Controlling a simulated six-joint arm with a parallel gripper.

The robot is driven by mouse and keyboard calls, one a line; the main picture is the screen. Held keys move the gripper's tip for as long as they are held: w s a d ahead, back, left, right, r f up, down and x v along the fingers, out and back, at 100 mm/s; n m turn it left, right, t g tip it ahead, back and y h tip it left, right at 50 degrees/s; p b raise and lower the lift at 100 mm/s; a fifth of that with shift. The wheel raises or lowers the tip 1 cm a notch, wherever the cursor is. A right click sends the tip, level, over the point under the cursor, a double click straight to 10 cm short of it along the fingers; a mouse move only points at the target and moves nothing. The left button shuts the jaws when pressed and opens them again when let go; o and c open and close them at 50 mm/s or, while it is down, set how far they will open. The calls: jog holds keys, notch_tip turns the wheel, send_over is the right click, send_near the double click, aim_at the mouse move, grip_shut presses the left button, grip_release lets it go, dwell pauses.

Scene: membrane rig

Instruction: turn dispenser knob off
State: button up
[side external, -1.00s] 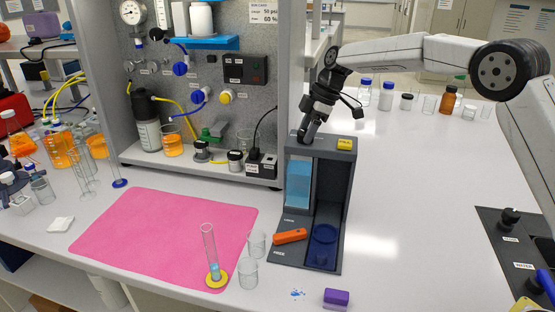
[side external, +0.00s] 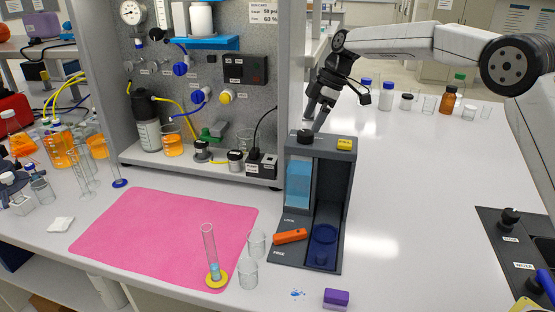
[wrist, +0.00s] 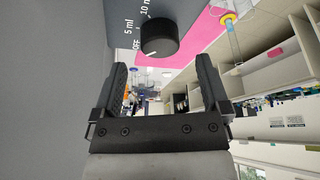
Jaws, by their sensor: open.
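The dispenser (side external: 345,190) is a dark grey unit with a blue liquid window. Its black round knob (side external: 305,136) is on the top panel, at the left. In the wrist view the knob (wrist: 159,36) shows beside the labels 5 ml, 10 ml (partly cut off) and OFF. A white mark is on the knob's lower left edge, on the side of the OFF label; whether it lines up exactly I cannot tell. My gripper (side external: 316,112) is just above the knob, apart from it. In the wrist view the two fingers of my gripper (wrist: 160,62) are spread, with nothing between them.
The panel rig (side external: 290,70) stands close on the left.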

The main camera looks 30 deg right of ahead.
jog(key=shift+v, duration=2.05)
jog(key=shift+s+f+m, duration=0.2)
jog(key=shift+s+m, duration=0.2)
jog(key=shift+s, duration=0.05)
jog(key=s+f+m+h, duration=0.1)
jog(key=s+f+m, duration=0.3)
jog(key=s, duration=0.5)
jog(key=s+d+f+m+h, duration=0.1)
jog(key=s+f+m, duration=0.3)
jog(key=s+f, duration=0.4)
jog(key=s+f+m+h, duration=0.2)
jog(key=s+f+m, duration=0.2)
jog(key=s, duration=0.7)
notch_tip(320, 180, down, 3)
jog(key=shift+s+d+r+m+t, duration=0.1)
jog(key=shift+s+d+m+t, duration=0.05)
jog(key=shift+s+m+t, duration=0.2)
